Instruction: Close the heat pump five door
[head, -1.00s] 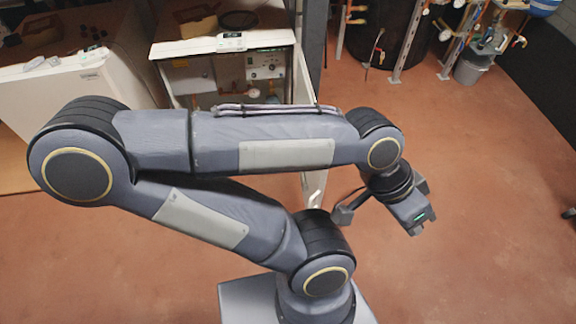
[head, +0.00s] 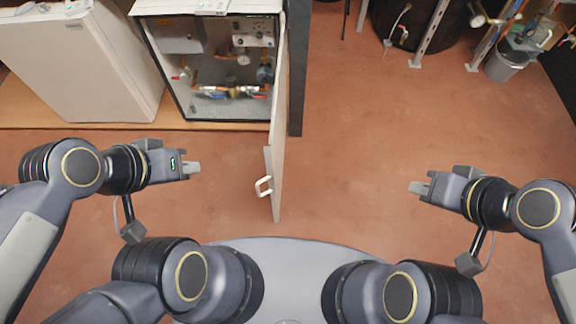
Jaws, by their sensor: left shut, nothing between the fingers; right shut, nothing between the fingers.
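The heat pump (head: 165,62) is a white cabinet at the upper left middle, its front open and its pipes, valves and gauges showing. Its door (head: 279,130) hangs on the right side and stands wide open toward me, seen nearly edge-on. A white handle (head: 264,187) sits near the door's free end, facing left. My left gripper (head: 194,168) is shut and empty, left of the handle and apart from it, in front of the cabinet. My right gripper (head: 415,187) is shut and empty, well to the right of the door over bare floor.
A closed white unit (head: 85,70) stands left of the open cabinet on a wooden base (head: 30,115). A dark post (head: 299,70) stands just behind the door. A grey bucket (head: 506,60) and pipework are at the upper right. The red floor right of the door is free.

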